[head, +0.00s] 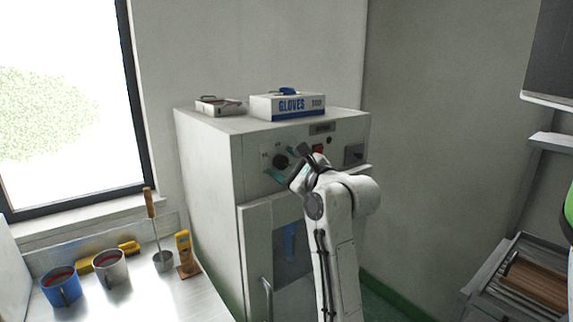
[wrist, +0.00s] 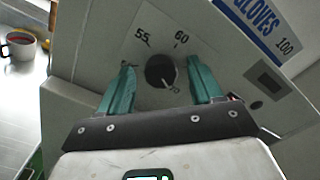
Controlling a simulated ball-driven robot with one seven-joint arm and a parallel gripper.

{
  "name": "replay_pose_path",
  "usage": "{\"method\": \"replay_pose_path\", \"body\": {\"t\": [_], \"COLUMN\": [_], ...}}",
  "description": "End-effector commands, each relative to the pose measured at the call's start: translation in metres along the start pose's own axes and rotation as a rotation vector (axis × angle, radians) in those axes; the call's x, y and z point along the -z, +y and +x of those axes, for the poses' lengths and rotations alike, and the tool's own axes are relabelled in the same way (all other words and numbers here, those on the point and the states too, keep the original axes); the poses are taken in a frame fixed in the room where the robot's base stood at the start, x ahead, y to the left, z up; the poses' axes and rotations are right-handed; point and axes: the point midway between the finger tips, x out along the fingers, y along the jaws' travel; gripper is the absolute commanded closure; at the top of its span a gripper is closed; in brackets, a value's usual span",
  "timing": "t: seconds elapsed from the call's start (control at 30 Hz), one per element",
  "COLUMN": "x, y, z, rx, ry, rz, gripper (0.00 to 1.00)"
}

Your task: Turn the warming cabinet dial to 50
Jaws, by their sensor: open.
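The warming cabinet (head: 209,190) is a pale grey box with a control panel on its upper front. Its dial (head: 281,161) is a round black knob, also in the wrist view (wrist: 160,71), with 55 and 60 printed around it. A light pointer mark on the knob points to the lower right in the wrist view. I cannot read a 50 mark there. My gripper (wrist: 160,64) is open, its two teal fingers on either side of the dial with gaps visible. In the head view my gripper (head: 285,164) is at the panel.
A gloves box (head: 288,106) and a small tray (head: 219,107) sit on the cabinet top. The panel also has a red switch (head: 318,149). The bench at left holds a blue mug (head: 62,288), a grey mug (head: 111,268) and tools. A metal rack stands at right.

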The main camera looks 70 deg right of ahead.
Motion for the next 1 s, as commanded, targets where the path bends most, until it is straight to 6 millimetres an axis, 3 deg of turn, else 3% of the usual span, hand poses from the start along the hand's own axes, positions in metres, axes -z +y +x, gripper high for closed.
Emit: {"method": "replay_pose_path", "body": {"t": [0.2,0.8,1.0], "x": [0.0002,0.0003,0.0000], "y": [-0.0001,0.0002,0.0002], "z": [0.0002,0.0000,0.0000], "rx": [0.000,-0.001,-0.001], "ry": [0.000,0.000,0.000], "rz": [0.000,0.000,-0.015], "gripper": [0.35,0.91,0.91]}}
